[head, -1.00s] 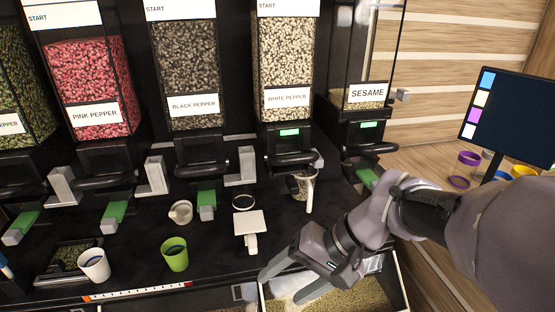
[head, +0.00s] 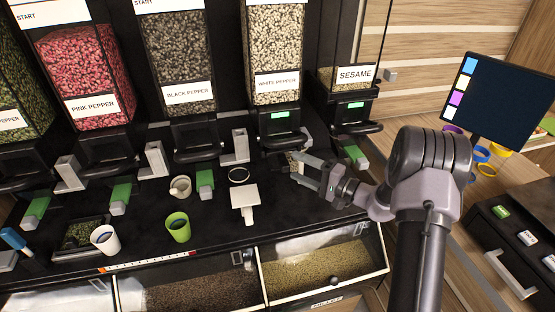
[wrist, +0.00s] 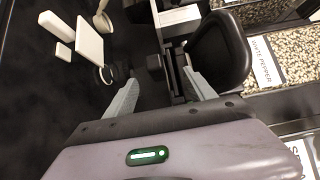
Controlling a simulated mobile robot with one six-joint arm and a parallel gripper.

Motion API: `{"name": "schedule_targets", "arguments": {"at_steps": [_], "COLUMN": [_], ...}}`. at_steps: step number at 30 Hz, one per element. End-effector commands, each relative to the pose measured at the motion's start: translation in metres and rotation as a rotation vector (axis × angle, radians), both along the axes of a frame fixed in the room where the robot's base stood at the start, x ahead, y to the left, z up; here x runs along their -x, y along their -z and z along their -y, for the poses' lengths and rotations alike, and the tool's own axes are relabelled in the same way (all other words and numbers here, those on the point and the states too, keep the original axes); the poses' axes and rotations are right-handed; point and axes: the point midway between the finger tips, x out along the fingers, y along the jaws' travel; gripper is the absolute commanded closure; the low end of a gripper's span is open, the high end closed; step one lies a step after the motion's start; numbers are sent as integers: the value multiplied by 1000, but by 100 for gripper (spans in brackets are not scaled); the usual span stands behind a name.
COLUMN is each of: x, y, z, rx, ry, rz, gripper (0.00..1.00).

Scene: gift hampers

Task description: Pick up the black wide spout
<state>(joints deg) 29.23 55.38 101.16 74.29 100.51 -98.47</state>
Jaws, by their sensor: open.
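Black wide spouts jut from the fronts of the pepper dispensers. The one under white pepper (head: 283,139) is nearest my gripper and shows large and rounded in the wrist view (wrist: 222,50). Which spout the task means, I cannot tell. My gripper (head: 293,168) is open just below this spout, pointing left. In the wrist view my gripper (wrist: 162,80) has its fingers apart, with a small black block (wrist: 154,63) showing between the tips. Whether anything touches the fingers, I cannot tell. A small cup of pepper (head: 291,158) is mostly hidden behind my fingers.
A white square-topped piece (head: 244,195) and a ring (head: 239,174) lie left of my gripper. A green cup (head: 178,228) and a white cup (head: 105,239) stand further left. The millet bin (head: 380,262) is in front. A dark screen (head: 490,100) stands at right.

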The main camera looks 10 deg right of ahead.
Motion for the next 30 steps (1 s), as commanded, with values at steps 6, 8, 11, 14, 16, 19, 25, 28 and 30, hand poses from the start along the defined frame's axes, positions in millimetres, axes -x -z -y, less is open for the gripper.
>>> {"name": "schedule_targets", "arguments": {"at_steps": [6, 8, 11, 14, 16, 19, 25, 28, 30], "x": [-26, -33, -40, -41, -40, -40, -40, -40, -40], "y": [-3, -3, -3, -4, -4, -4, -4, -4, -4], "z": [-27, -34, -40, -41, -41, -41, -40, -40, -40], "rx": [0, 0, 0, 0, -1, -1, 0, 0, 0], "ry": [-3, -3, -1, 0, 0, 0, 0, 0, 0], "rz": [1, 0, 0, -1, -1, -1, -1, 0, 0], "gripper": [36, 36, 36, 36, 36, 50, 89, 100, 100]}}
